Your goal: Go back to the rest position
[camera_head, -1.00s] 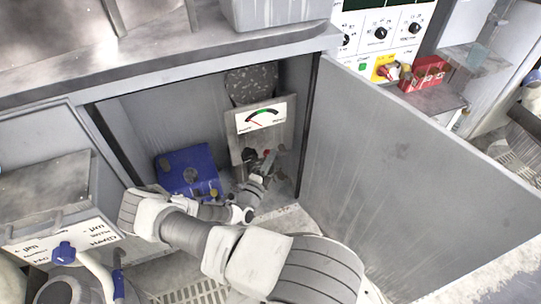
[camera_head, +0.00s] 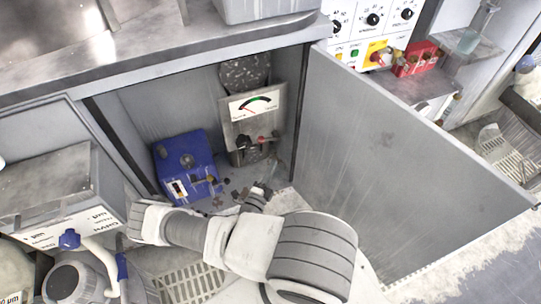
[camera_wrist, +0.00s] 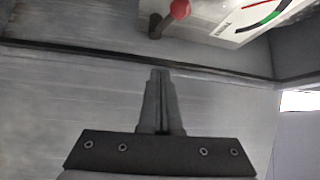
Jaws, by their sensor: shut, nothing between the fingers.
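My gripper (camera_wrist: 161,75) is shut and empty in the wrist view, its two fingers together. In the head view my arm reaches from the bottom toward the open cabinet, and its far end is mostly hidden behind my own arm links. Ahead of the fingers in the wrist view is a red-knobbed lever (camera_wrist: 180,10), apart from the fingertips. The same red knob (camera_head: 261,139) shows in the head view below the gauge panel (camera_head: 254,105) inside the cabinet.
The grey cabinet door (camera_head: 400,165) stands open to the right of my arm. A blue box (camera_head: 187,160) sits inside the cabinet at left. A grey box with a blue-handled tap (camera_head: 69,239) stands at far left. A worktop (camera_head: 150,62) overhangs the cabinet.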

